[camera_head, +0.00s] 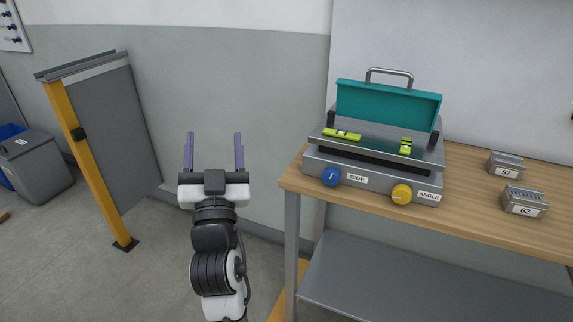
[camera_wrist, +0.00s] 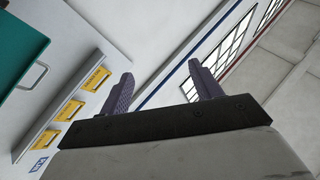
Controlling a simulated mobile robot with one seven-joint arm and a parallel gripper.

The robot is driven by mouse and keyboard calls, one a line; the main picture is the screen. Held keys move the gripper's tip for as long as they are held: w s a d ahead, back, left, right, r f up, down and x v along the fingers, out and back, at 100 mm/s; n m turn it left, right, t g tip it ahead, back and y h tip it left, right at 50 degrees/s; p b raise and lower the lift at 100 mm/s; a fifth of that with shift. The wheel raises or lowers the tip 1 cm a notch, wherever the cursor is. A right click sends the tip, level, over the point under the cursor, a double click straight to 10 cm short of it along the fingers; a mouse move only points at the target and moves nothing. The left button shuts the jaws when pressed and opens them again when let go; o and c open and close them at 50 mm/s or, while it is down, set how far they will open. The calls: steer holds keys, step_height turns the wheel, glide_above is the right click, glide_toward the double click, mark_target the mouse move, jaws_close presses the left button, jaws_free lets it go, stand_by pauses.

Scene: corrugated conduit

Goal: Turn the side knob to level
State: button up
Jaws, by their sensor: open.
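The side knob (camera_head: 331,177) is blue with a light pointer mark, on the left of the grey machine's front face, beside a label reading SIDE (camera_head: 357,179). A yellow knob (camera_head: 401,194) labelled ANGLE sits to its right. On the machine's top plate (camera_head: 375,143) lie two yellow-green levels, a longer one (camera_head: 342,134) at left and a shorter one (camera_head: 405,147) at right. Their bubbles are too small to read. My gripper (camera_head: 213,152) is open and empty, left of the bench and apart from the knob. In the wrist view my two fingers (camera_wrist: 162,90) are spread with nothing between them.
The machine has a teal raised part with a handle (camera_head: 389,103). Blocks marked 52 (camera_head: 506,165) and 62 (camera_head: 524,202) stand on the wooden bench (camera_head: 470,190) at right. A yellow-posted partition (camera_head: 92,150) stands at left. Floor between partition and bench is clear.

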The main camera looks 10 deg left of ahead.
steer(key=w+d+f+m+g+h+b, duration=0.2)
steer(key=w+d+f+h, duration=0.4)
steer(key=f, duration=0.3)
steer(key=m+g+h, duration=0.2)
steer(key=g+h, duration=0.1)
steer(key=h, duration=0.3)
glide_toward(329, 180)
steer(key=w+p, duration=0.1)
steer(key=w, duration=0.2)
steer(key=w+d+p, duration=0.1)
steer(key=w, duration=0.2)
steer(key=w+d+p, duration=0.1)
steer(key=w, duration=0.2)
steer(key=shift+w+r, duration=0.1)
steer(key=shift+r, duration=0.1)
